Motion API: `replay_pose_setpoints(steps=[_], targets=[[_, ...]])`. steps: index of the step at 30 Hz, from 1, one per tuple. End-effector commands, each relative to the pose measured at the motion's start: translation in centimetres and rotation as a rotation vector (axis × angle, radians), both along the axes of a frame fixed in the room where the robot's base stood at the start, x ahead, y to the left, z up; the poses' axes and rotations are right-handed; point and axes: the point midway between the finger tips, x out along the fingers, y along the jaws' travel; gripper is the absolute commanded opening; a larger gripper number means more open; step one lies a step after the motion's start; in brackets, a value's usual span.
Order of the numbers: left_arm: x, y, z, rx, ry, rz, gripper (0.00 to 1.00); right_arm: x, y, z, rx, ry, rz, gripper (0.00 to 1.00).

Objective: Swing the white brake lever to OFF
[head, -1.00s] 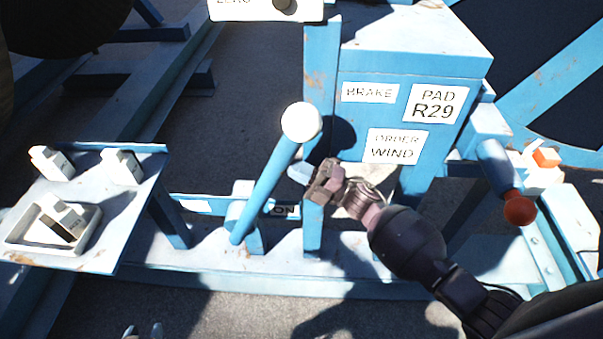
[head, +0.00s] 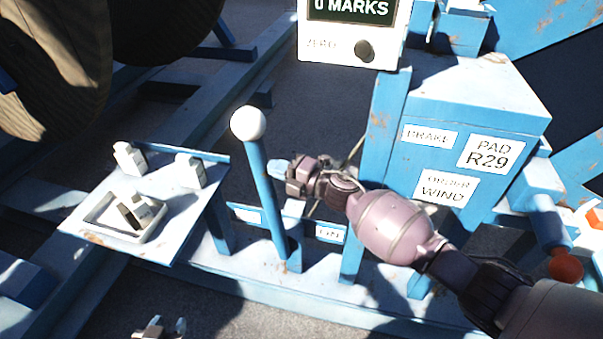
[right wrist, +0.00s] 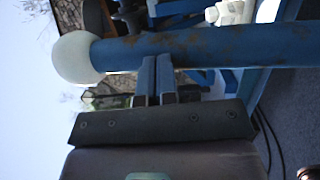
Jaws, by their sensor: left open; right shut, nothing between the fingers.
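The brake lever has a white ball knob (head: 248,123) on a blue shaft (head: 263,190). In the head view it leans left from its base, away from the ON plate (head: 330,233) and towards another white plate (head: 246,213) whose text I cannot read. My right gripper (head: 278,168) is shut and empty on the right side of the shaft, below the knob. In the right wrist view the shut fingers (right wrist: 157,82) reach the lever shaft (right wrist: 190,46) and appear to touch it. My left gripper (head: 165,328) is open at the bottom edge of the head view, away from the lever.
A blue-white shelf (head: 92,226) with a tray (head: 153,234) and several small white blocks stands left of the lever. A blue cabinet (head: 470,110) with labels is to the right. A display box (head: 350,45) is above. A red-ended handle (head: 565,264) is at far right.

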Motion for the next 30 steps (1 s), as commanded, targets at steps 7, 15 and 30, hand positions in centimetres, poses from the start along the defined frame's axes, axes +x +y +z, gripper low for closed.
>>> replay_pose_setpoints(steps=[7, 15, 30], targets=[[0.1, -0.1, -0.4, -0.002, 0.000, 0.000, 0.43, 1.1, 4.5, -0.5, 0.007, 0.005, 0.000, 0.00], [-0.3, -0.1, -1.8, -0.002, 0.011, 0.001, 0.43, 2.3, 8.6, -1.3, -0.115, 0.031, 0.001, 0.00], [-1.1, 0.1, -4.4, 0.000, 0.035, 0.003, 0.43, 3.5, 13.3, -2.8, -0.125, 0.042, 0.000, 0.00]])
